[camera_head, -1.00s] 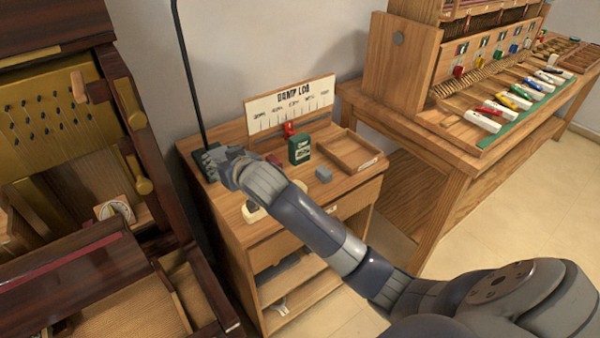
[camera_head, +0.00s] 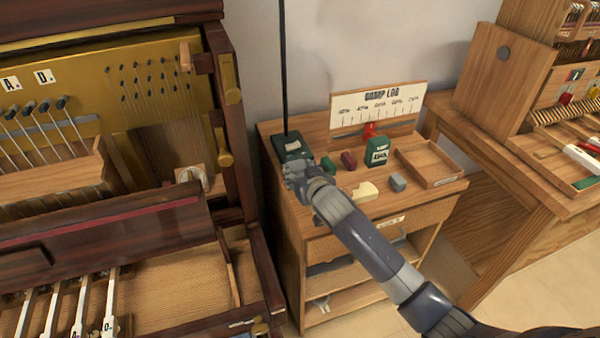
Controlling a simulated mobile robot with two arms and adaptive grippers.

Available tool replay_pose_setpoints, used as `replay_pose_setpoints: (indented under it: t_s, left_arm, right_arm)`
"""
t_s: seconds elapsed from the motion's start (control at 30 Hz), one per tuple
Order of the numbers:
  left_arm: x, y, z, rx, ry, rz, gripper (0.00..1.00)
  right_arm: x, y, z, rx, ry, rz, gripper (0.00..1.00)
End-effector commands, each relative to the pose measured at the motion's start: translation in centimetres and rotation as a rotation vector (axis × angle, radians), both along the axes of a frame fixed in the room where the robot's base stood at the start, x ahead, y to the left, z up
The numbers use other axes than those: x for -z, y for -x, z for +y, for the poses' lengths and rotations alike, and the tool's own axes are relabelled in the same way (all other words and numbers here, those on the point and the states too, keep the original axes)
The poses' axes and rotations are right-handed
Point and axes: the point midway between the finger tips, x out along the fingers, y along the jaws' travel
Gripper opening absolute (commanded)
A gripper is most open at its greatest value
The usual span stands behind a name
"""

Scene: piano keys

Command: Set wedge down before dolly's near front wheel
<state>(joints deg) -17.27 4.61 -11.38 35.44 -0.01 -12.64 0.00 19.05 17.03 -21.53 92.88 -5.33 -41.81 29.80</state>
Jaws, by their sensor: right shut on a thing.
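My right gripper (camera_head: 296,172) is at the back left of the small wooden cabinet's top, right in front of a dark green block (camera_head: 292,146) with a thin black rod rising from it. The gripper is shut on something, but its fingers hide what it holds. I cannot tell whether that is the wedge. A cream block (camera_head: 367,191) and a grey block (camera_head: 397,182) lie apart on the cabinet top. A small green piece (camera_head: 328,165) and a dark red piece (camera_head: 348,160) lie behind the arm. No dolly or wheel is recognisable. My left gripper is not in view.
The wooden cabinet (camera_head: 300,222) also bears a green tin (camera_head: 378,153), a red item (camera_head: 369,130), a shallow tray (camera_head: 430,165) and a "DAMP LOG" board (camera_head: 380,103). A dark wooden piano (camera_head: 100,222) with open works stands left. A workbench (camera_head: 520,195) stands right.

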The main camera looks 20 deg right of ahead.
Motion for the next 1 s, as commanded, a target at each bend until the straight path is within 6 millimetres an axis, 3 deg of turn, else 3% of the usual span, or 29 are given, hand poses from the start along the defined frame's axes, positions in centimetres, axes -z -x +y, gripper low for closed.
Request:
replay_pose_setpoints:
  t_s: [0.2, 0.23, 0.3, 0.33, 0.73, 1.0]
  left_arm:
    - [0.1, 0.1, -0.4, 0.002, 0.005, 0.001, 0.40]
    - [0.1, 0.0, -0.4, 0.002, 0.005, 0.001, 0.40]
    - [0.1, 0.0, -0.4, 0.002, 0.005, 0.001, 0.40]
    - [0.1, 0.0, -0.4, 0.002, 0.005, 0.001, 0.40]
    - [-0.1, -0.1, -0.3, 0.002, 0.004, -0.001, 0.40]
    - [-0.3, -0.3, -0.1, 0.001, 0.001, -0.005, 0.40]
  right_arm:
    - [0.2, 0.0, 0.0, -0.001, -0.001, -0.001, 0.17]
    - [0.3, 0.0, 0.0, 0.000, -0.001, 0.000, 0.48]
    - [0.2, 0.0, 0.0, 0.000, 0.000, 0.000, 0.64]
    - [0.2, 0.0, 0.0, 0.000, 0.000, 0.000, 0.66]
    - [-0.2, 0.0, 0.0, 0.000, 0.000, -0.001, 0.66]
    - [-1.3, 3.0, -0.1, 0.000, -0.001, 0.000, 0.66]
